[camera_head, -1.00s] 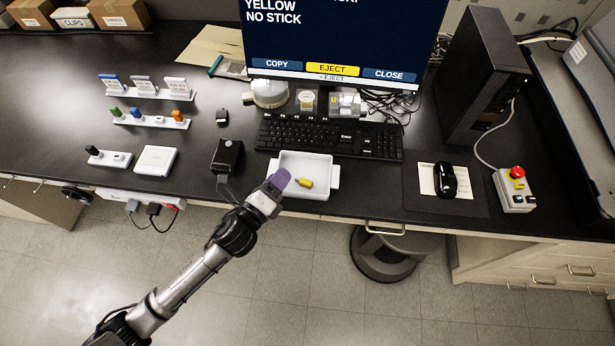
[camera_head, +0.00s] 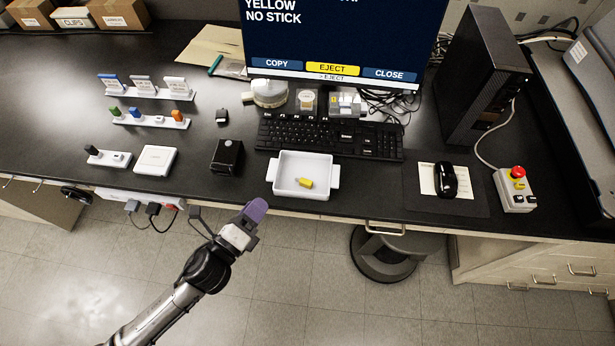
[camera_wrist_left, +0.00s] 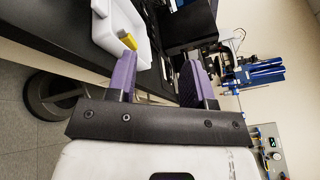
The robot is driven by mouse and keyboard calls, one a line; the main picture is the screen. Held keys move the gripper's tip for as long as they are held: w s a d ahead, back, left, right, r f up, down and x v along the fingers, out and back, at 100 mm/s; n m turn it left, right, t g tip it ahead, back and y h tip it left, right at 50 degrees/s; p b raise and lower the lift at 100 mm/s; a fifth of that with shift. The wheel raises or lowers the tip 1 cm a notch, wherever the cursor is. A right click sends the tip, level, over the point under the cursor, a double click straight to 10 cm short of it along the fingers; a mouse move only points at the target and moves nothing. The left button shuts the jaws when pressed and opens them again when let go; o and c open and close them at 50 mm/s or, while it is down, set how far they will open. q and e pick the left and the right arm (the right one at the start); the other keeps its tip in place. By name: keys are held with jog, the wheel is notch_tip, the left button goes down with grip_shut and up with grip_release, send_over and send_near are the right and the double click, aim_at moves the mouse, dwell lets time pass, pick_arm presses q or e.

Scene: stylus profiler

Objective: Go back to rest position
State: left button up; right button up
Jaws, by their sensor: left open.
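My left gripper (camera_head: 254,212) has purple fingers and hangs just off the front edge of the desk, below and left of the white tray. In the left wrist view its two purple fingers (camera_wrist_left: 158,78) stand apart with nothing between them. The white tray (camera_head: 283,187) sits at the desk's front edge with a small yellow stick (camera_head: 305,183) lying in it. The tray also shows in the left wrist view (camera_wrist_left: 105,35), with the yellow stick (camera_wrist_left: 128,41) inside. My right gripper is in neither view.
The black desk (camera_head: 60,120) holds a keyboard (camera_head: 330,138), a monitor (camera_head: 345,40), a small black box (camera_head: 227,156), stick racks (camera_head: 150,119) and a red-button box (camera_head: 515,190). A round dark stool base (camera_head: 384,255) stands below. Open floor lies before the desk.

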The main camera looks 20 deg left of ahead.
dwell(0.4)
pick_arm(q)
jog(key=s+a+f+n+g+y, duration=0.3)
jog(key=a+f+n+g+y, duration=0.4)
jog(key=n, duration=1.1)
jog(key=s+d+f+n+g+h, duration=0.2)
jog(key=s+d+n+g, duration=0.15)
jog(key=s, duration=0.45)
jog(key=s+d+f+n+g+h, duration=0.1)
jog(key=s+d+f+n+g, duration=0.2)
jog(key=s, duration=0.5)
notch_tip(320, 180, up, 29)
jog(key=p, duration=2.8)
jog(key=shift+w+p, duration=0.15)
jog(key=shift+p, duration=0.2)
jog(key=shift+a+g, duration=0.1)
jog(key=shift+g, duration=0.15)
